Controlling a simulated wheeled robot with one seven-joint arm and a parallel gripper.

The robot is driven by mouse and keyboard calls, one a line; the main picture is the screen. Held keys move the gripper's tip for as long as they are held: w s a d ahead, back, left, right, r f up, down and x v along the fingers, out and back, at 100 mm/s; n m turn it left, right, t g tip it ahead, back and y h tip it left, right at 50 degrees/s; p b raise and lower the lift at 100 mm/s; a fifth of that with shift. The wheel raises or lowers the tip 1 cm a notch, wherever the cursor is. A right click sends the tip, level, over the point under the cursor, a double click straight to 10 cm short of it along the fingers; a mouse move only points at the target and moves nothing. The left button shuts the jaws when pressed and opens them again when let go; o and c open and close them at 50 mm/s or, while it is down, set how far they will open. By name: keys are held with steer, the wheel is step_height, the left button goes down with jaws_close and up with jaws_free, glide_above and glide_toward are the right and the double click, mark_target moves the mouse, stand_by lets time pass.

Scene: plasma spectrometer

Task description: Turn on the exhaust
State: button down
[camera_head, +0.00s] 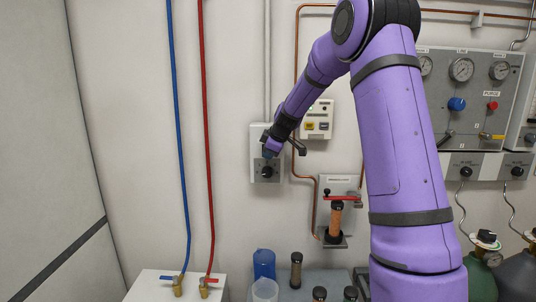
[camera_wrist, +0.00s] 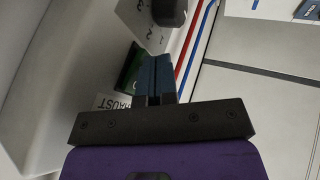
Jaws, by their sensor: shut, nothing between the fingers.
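The exhaust switch is a pale grey wall box (camera_head: 257,142) with a dark rotary knob (camera_head: 267,172) low on its front. In the wrist view the knob (camera_wrist: 169,11) is at the top edge, over a pale dial plate (camera_wrist: 137,22) with numbers. A label ending in "HAUST" (camera_wrist: 112,102) and a green patch (camera_wrist: 130,70) lie beside my fingers. My gripper (camera_head: 269,153) is in front of the box, just above the knob. Its blue fingers (camera_wrist: 155,78) are shut together and empty. They appear apart from the knob, but exact contact is hard to tell.
A small control box (camera_head: 316,121) with yellow and dark buttons is right of the switch. Below it is a red-handled valve fixture (camera_head: 342,197). Blue (camera_head: 178,130) and red (camera_head: 206,130) pipes run down the wall at left. Bottles (camera_head: 264,263) stand below.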

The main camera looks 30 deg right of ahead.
stand_by(0.3)
steer(key=shift+w+d+f, duration=0.1)
steer(key=shift+w+d, duration=0.1)
steer(key=shift+w, duration=0.05)
